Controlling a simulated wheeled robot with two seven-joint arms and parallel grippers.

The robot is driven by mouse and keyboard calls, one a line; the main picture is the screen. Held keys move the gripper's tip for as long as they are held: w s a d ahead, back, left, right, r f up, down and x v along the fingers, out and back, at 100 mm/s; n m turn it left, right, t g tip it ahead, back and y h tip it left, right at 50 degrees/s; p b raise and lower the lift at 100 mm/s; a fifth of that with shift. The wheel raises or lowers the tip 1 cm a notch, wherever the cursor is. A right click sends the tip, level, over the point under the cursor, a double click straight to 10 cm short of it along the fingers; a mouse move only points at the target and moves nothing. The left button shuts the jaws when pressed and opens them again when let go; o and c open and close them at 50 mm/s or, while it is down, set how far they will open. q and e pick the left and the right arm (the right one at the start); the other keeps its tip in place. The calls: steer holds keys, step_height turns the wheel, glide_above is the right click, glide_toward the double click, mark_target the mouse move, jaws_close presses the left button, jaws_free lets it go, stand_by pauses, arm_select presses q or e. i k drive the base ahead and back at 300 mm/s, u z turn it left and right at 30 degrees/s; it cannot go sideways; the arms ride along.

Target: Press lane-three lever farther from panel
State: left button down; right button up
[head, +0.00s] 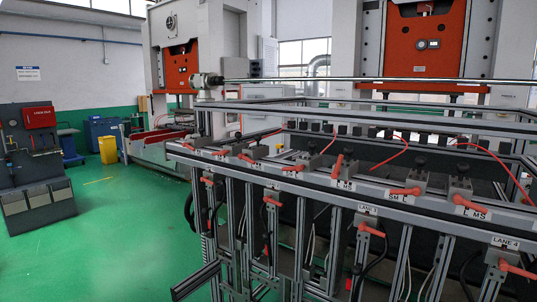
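A metal frame carries a row of red-handled levers. The LANE 3 label (367,210) is on the front rail, with a red lever (371,229) on a small block just below it. Above, on the top rail, stand an upright-tilted red lever (337,166) by an "L MS" label, a nearly flat red lever (405,191) by an "SM L" label, and another flat red lever (472,204) by a second "L MS" label. Which top levers belong to lane three I cannot tell. Neither of my grippers is in view.
A LANE 4 label (505,243) has its own red lever (518,270) at the lower right. More levers (245,158) run along the rail to the left. A grey stand with a red box (39,117) is at far left. Green floor (110,235) is clear at left.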

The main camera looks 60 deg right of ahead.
mark_target(336, 173)
steer(key=i, duration=0.4)
steer(key=z, duration=3.65)
